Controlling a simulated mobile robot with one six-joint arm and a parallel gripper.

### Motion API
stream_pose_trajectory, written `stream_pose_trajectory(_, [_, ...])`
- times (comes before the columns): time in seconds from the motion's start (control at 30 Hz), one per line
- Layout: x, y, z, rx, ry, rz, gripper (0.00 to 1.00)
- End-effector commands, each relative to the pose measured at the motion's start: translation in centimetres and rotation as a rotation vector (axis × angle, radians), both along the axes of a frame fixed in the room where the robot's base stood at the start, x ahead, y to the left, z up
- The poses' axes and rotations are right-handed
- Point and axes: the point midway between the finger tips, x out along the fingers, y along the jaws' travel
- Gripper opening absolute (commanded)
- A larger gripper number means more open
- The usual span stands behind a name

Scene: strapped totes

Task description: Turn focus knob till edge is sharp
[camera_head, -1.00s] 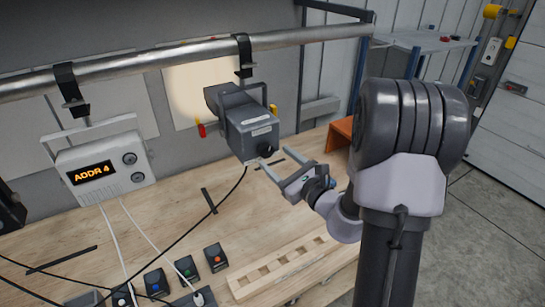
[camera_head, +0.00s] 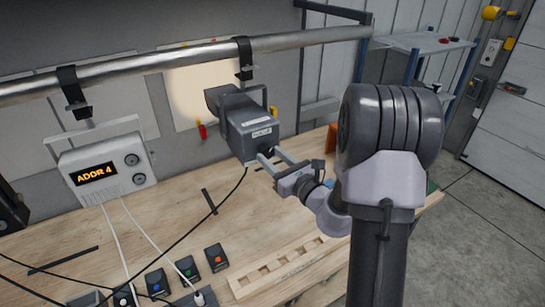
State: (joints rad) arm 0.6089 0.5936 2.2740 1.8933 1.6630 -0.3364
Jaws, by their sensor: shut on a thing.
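The stage light (camera_head: 243,122) is a dark grey box fixture clamped under the metal pipe, with a white label on its rear face. Its black focus knob, at the lower right of that face, is mostly hidden between the fingers. My gripper (camera_head: 269,155) is shut on the focus knob, its two fingers reaching it from the lower right. A pale, warm light patch (camera_head: 184,92) shows on the wall panel behind the fixture. Its left edge looks soft, and the fixture hides part of it.
The pipe (camera_head: 150,66) runs across above. A white box reading "ADDR 4" (camera_head: 106,172) hangs at left. On the wooden bench (camera_head: 130,228) are several small coloured-button boxes (camera_head: 187,268), cables and a slotted wooden block (camera_head: 275,268). An orange block shows behind my arm.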

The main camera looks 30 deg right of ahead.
Motion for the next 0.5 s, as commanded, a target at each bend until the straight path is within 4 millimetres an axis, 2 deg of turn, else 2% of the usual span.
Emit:
stream_pose_trajectory(0.13, [-0.02,0.07,-0.05,0.127,0.008,0.002,0.01])
stream_pose_trajectory(0.37, [-0.03,0.07,-0.11,0.130,0.007,0.002,0.01])
stream_pose_trajectory(0.4, [-0.03,0.07,-0.11,0.130,0.007,0.002,0.47])
stream_pose_trajectory(0.5, [-0.03,0.07,-0.11,0.130,0.007,0.001,0.63])
